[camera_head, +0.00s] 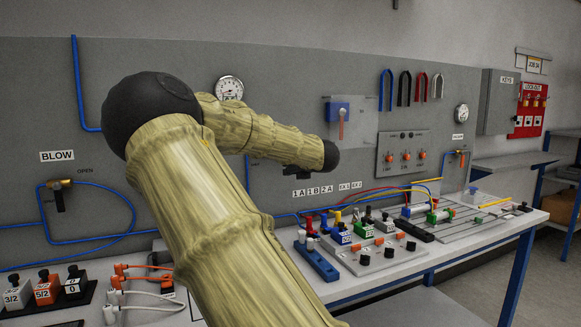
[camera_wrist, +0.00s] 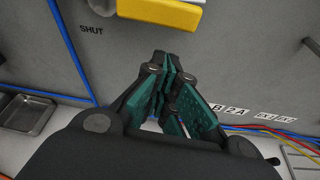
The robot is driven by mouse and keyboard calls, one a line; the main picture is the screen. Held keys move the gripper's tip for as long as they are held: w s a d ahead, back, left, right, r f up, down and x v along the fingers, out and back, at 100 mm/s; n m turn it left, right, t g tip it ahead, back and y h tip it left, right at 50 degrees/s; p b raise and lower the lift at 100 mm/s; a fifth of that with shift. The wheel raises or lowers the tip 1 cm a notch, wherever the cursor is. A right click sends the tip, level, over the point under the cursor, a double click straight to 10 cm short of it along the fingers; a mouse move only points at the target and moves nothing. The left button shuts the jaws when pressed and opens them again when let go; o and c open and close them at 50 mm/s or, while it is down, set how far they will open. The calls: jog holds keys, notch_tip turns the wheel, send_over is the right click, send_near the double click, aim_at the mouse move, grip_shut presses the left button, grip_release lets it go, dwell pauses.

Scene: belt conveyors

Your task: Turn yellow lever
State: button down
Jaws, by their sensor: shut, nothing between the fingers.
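The yellow lever (camera_wrist: 160,12) shows at the top edge of the wrist view as a thick yellow bar, cut off by the frame. The printed word SHUT is on the grey panel to its lower left. My gripper (camera_wrist: 170,60) has its dark, teal-padded fingers closed together and empty. In the wrist picture its fingertips lie just below the lever's lower edge; I cannot tell whether they touch it. In the head view I cannot make out the yellow lever, and my arm covers part of the panel.
The grey panel (camera_head: 300,80) carries blue pipes, gauges and a small BLOW valve (camera_head: 60,190) at left. Below it, the bench (camera_head: 400,270) holds pneumatic blocks and hoses. A metal tray (camera_wrist: 30,113) shows at left in the wrist view.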

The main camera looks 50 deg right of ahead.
jog(key=f+v, duration=0.1)
jog(key=v, duration=0.8)
jog(key=shift+s+a+f+b, duration=0.15)
jog(key=shift+s+a+b, duration=0.1)
jog(key=shift+s+b, duration=0.1)
